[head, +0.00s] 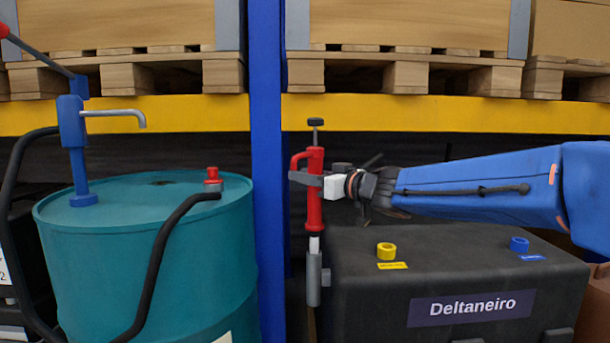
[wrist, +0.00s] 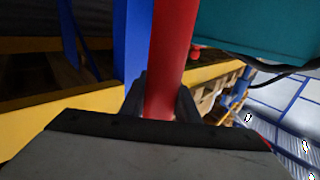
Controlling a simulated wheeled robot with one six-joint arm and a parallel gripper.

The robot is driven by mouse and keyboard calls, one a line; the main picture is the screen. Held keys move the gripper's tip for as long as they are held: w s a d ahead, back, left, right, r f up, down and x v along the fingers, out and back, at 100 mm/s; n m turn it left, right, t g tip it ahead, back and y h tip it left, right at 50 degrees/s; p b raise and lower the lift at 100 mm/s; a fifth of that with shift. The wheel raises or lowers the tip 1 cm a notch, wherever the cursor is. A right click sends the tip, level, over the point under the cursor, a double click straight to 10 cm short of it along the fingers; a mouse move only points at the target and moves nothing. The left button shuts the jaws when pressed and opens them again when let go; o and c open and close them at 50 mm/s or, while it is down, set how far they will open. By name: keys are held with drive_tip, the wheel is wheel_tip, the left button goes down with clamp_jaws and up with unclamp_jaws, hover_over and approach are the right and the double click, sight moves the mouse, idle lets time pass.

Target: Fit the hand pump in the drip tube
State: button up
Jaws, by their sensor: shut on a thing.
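The hand pump (head: 315,212) is red with a black knob on top and a pale lower end. It stands upright in the head view. My gripper (head: 308,180) comes from the right and is shut around its red body. The drip tube (head: 314,282) is a grey upright tube at the left side of the black box, directly below the pump. The pump's pale end meets the tube's top in the picture; I cannot tell how far it is inside. In the wrist view the red pump body (wrist: 172,50) runs between my gripper's fingers (wrist: 163,102).
A teal drum (head: 150,265) with a blue pump (head: 72,135) and black hose stands left. A blue post (head: 267,150) and yellow beam (head: 450,115) are behind.

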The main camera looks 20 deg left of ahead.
wheel_tip(320, 180, down, 7)
idle(6.6)
drive_tip(key=o, duration=1.2)
